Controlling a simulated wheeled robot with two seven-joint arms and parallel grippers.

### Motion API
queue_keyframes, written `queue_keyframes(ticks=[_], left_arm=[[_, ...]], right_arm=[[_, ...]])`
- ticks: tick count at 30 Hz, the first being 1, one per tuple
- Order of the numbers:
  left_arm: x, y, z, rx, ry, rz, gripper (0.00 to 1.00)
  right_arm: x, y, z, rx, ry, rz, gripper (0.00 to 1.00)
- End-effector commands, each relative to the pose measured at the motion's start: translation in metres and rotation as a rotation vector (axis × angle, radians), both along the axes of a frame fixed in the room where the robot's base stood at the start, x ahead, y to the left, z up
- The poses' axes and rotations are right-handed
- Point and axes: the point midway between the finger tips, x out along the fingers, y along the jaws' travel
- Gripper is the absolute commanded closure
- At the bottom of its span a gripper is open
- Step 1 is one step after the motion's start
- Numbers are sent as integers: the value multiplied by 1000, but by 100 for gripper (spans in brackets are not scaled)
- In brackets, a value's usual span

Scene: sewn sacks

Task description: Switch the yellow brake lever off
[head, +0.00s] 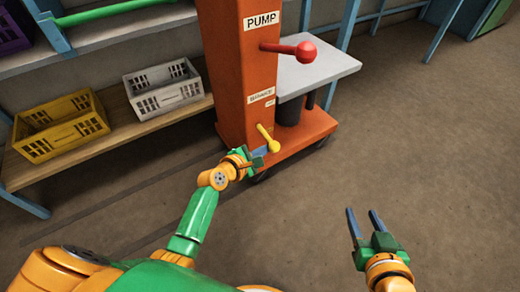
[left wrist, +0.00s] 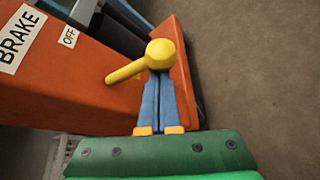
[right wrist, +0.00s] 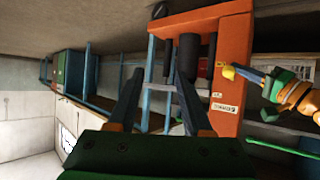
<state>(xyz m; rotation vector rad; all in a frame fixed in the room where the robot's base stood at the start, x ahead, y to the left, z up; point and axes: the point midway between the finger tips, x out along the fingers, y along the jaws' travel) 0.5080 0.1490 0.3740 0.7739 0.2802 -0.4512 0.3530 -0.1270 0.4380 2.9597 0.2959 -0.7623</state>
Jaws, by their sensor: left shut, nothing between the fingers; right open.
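The yellow brake lever (head: 267,137) sticks out from the side of the orange column (head: 240,75), below the BRAKE label (head: 261,96). In the left wrist view the lever's round knob (left wrist: 160,53) is just beyond my left fingertips, and its shaft slants down to the left. A small OFF label (left wrist: 69,37) is on the column. My left gripper (head: 266,151) is shut and empty, its blue fingers together at the knob; I cannot tell whether they touch it. My right gripper (head: 363,218) is open and empty above the floor, away from the lever.
A red lever (head: 304,50) marked PUMP (head: 262,20) sticks out above the brake lever. A grey platform (head: 318,73) is right of the column. A shelf (head: 115,125) with a yellow crate (head: 60,126) and a white crate (head: 163,89) stands left. The floor at right is clear.

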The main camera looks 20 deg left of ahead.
Motion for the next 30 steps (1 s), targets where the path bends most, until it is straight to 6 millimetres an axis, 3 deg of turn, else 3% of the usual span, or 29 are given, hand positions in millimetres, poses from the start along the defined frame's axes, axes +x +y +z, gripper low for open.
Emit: queue_keyframes(ticks=[6,10,12,22,30], left_arm=[[0,-1,9,-41,30,0,100],[-1,-2,12,-65,50,-1,100],[-1,-2,13,-78,61,-1,100],[-2,-3,22,-144,112,-1,100],[-1,-2,33,-217,169,0,100]], right_arm=[[-64,-21,-57,-80,440,-29,50],[-115,-33,-77,-123,701,-44,50],[-127,-36,-86,-135,771,-48,50],[-120,-36,-129,-141,797,-50,50],[-128,-38,-168,-151,825,-49,50]])
